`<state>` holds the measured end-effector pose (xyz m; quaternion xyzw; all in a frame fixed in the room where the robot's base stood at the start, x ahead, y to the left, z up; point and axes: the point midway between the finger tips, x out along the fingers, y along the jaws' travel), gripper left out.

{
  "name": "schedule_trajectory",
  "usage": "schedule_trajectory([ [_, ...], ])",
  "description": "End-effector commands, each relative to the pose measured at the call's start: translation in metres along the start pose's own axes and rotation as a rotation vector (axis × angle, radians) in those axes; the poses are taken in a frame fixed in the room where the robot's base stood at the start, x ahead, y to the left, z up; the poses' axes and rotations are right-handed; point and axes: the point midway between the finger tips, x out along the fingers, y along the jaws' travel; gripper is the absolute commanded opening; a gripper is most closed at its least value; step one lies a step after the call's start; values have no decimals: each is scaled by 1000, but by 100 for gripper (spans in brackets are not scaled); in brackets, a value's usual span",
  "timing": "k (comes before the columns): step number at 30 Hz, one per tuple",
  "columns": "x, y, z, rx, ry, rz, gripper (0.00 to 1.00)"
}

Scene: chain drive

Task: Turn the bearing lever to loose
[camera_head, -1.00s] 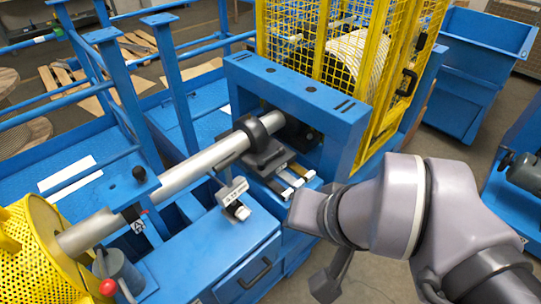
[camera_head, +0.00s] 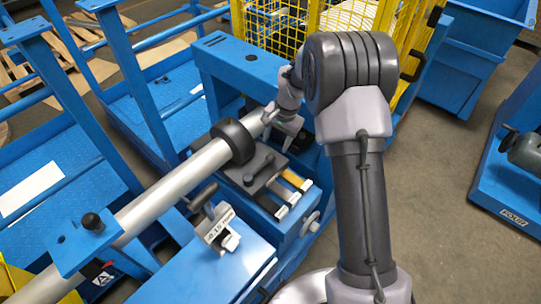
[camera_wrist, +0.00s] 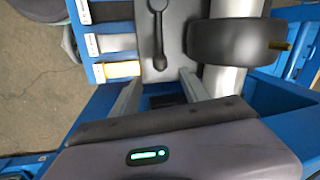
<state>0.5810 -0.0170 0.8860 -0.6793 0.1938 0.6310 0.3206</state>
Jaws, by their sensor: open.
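The bearing lever (camera_wrist: 157,32) is a slim dark handle on a grey plate, with a round end at the top of the wrist view and a knob toward my gripper. It also shows in the head view (camera_head: 258,170), lying on the plate beside the black ring. My gripper (camera_wrist: 161,88) is open and empty, its two fingers apart on either side of the line of the lever, with the knob just ahead between them. In the head view my gripper (camera_head: 281,121) is at the far end of the plate, partly hidden by my arm.
A silver shaft (camera_head: 181,178) carries a black ring (camera_head: 232,142) close beside the lever. A blue frame (camera_head: 240,68) and yellow cage (camera_head: 267,30) stand behind. A white-tagged clamp (camera_head: 220,229) is nearer.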

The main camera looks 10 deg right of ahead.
Motion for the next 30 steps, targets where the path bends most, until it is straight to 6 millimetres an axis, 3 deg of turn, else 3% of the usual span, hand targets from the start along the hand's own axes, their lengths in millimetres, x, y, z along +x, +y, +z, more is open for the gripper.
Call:
schedule_trajectory([
  [1, 21, 1, 0, -2, -1, 2, 53],
  [3, 41, 1, 1, -2, -2, 1, 53],
  [9, 79, 0, 0, -3, 1, 0, 53],
  [15, 91, 0, 0, -1, 0, 0, 53],
  [22, 91, 0, 0, -2, 1, 0, 53],
  [23, 91, 0, 0, -2, 1, 0, 51],
  [30, 90, 0, 0, -2, 1, 0, 4],
])
